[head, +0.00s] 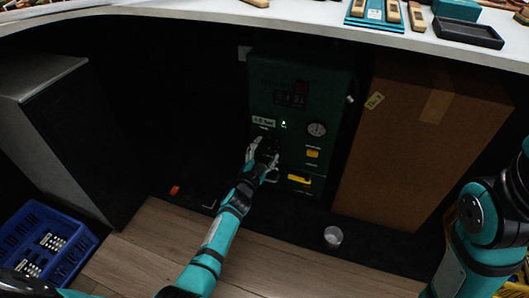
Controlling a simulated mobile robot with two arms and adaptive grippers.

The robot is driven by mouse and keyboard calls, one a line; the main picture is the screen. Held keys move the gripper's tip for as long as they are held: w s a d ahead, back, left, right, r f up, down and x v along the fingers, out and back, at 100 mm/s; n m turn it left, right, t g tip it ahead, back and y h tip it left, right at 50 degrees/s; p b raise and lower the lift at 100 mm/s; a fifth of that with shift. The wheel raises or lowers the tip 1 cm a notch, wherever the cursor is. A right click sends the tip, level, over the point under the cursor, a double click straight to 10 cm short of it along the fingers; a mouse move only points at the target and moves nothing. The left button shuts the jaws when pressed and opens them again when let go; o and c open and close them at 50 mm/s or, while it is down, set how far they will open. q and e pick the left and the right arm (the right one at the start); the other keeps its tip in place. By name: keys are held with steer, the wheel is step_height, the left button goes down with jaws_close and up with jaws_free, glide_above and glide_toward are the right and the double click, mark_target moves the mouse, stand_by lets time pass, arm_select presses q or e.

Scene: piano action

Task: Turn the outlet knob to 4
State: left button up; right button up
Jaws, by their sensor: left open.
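A dark green cabinet (258,88) stands under the bench, with a round gauge (316,129), a small lit green lamp (283,124) and a pale label on its front. My left gripper (262,156) is at the lower left of this front, below the label, with its jaws open. A dark shape that may be the outlet knob lies at the gripper, largely hidden by the fingers. I cannot read its setting or tell whether the fingers touch it. My right arm is at the right edge; its gripper is out of view.
A tall brown cardboard box (415,140) stands right of the cabinet. A grey cabinet (65,130) and a blue crate (45,246) are at the left. A small metal cup (333,236) is on the floor. The white bench top (300,18) overhangs above.

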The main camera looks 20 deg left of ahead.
arm_select(q)
steer(key=shift+s, duration=0.1)
steer(key=s, duration=0.7)
steer(key=shift+s+a, duration=0.15)
steer(key=shift+a, duration=0.05)
steer(key=shift+r, duration=0.1)
